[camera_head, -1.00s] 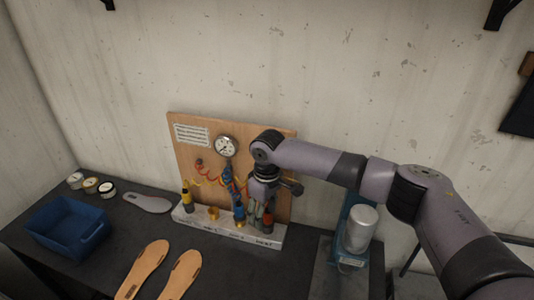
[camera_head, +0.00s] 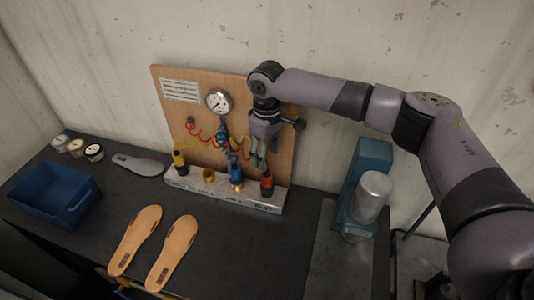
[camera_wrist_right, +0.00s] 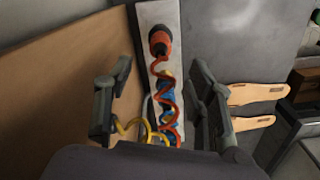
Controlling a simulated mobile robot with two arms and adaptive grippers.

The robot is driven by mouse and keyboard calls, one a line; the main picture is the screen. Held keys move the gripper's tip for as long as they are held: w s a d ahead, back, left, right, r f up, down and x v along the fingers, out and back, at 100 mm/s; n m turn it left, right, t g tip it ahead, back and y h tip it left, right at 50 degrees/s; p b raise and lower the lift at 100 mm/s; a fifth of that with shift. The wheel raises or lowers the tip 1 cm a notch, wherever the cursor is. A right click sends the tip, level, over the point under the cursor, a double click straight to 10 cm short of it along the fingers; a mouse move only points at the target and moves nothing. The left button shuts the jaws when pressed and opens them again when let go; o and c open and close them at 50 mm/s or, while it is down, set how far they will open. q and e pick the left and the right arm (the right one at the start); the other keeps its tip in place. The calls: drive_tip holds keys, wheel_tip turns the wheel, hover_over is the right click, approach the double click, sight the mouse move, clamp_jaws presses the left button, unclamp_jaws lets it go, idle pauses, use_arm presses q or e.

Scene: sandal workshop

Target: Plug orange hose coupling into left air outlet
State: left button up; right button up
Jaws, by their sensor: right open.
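The orange hose coupling (camera_head: 267,184) stands upright at the right end of the pale outlet strip (camera_head: 222,194). Its orange body and dark end also show in the right wrist view (camera_wrist_right: 160,42). A bare brass outlet (camera_head: 209,175) stands on the strip, left of the blue coupling (camera_head: 235,172). My right gripper (camera_head: 259,155) is above the orange coupling, fingers pointing down and apart. In the right wrist view the fingers (camera_wrist_right: 158,98) are spread with coiled hoses showing between them; the coupling lies beyond the tips, not gripped. My left gripper is not in view.
A wooden board (camera_head: 168,103) with a pressure gauge (camera_head: 219,101) stands behind the strip. A yellow coupling (camera_head: 179,162) is at its left end. Coiled hoses hang close to the couplings. Orange-tan soles (camera_head: 135,240), a blue bin (camera_head: 54,194) and a teal machine (camera_head: 370,160) are nearby.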

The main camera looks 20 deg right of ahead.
sight(267, 175)
drive_tip(key=shift+f+b, duration=1.55)
drive_tip(key=shift+b, duration=0.1)
drive_tip(key=shift+s+f, duration=0.1)
drive_tip(key=shift+f, duration=0.95)
drive_tip(key=shift+f+b, duration=0.3)
drive_tip(key=shift+f, duration=2.05)
drive_tip(key=shift+c, duration=0.6)
